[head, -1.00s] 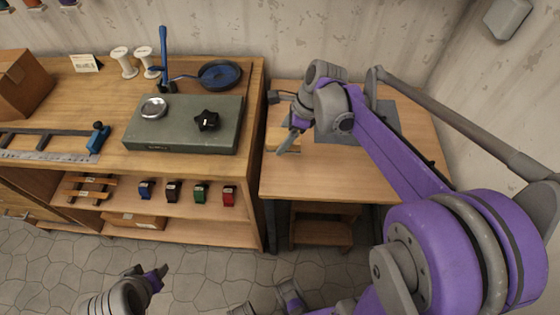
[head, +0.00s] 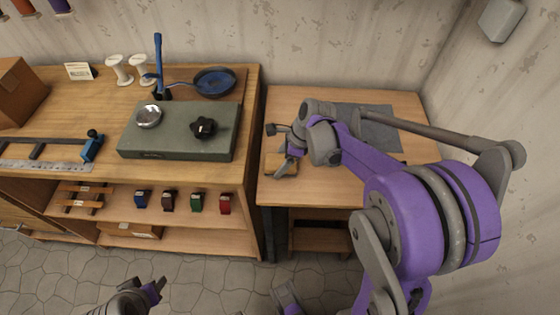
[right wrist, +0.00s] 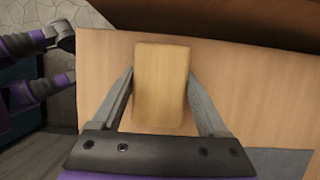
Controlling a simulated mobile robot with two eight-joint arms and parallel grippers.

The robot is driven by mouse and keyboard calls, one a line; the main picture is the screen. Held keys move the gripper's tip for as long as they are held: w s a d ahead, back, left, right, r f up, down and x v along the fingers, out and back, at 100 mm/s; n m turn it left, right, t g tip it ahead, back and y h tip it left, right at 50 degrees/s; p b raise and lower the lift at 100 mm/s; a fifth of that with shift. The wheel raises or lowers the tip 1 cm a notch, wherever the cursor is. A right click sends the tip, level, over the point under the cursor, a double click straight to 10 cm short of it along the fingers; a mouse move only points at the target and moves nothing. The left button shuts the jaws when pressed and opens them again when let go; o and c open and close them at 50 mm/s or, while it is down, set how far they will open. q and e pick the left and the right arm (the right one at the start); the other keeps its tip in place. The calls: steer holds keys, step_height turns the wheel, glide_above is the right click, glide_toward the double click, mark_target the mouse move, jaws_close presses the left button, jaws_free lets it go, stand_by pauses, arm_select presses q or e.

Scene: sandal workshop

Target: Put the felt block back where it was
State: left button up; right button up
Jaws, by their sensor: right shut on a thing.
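The felt block (right wrist: 162,85) is a tan, rounded-edged block between the two fingers of my right gripper (right wrist: 161,95) in the right wrist view. The right gripper is shut on it, over the side table's wooden top. In the head view the block (head: 274,163) shows at the table's left part, partly hidden by my right gripper (head: 284,168). I cannot tell whether the block touches the table. My left gripper (head: 155,290) is low at the bottom left of the head view, away from the tables; its jaw opening is unclear.
The side table (head: 330,192) has a grey mat (head: 375,135) at its back right. The workbench on the left carries a grey-green slab (head: 175,140) with a black knob, a blue-handled pan (head: 214,82) and white spools (head: 120,70). The table's front strip is clear.

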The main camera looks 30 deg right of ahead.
steer(key=o, duration=1.3)
steer(key=shift+o, duration=0.2)
steer(key=shift+d+r, duration=0.1)
steer(key=shift+r, duration=0.25)
steer(key=p+v, duration=0.1)
steer(key=v, duration=1)
steer(key=s+a+f+n+t+h, duration=0.1)
steer(key=s+a+n, duration=0.4)
steer(key=n, duration=0.7)
steer(key=s+a+f+n+t+h, duration=0.1)
steer(key=s+a+f+n+h, duration=0.2)
steer(key=s+n, duration=0.6)
step_height(320, 180, down, 2)
steer(key=a+n, duration=0.2)
steer(key=n, duration=0.1)
steer(key=shift+s+a+t, duration=0.25)
steer(key=shift+a+t, duration=0.05)
steer(key=shift+t, duration=0.1)
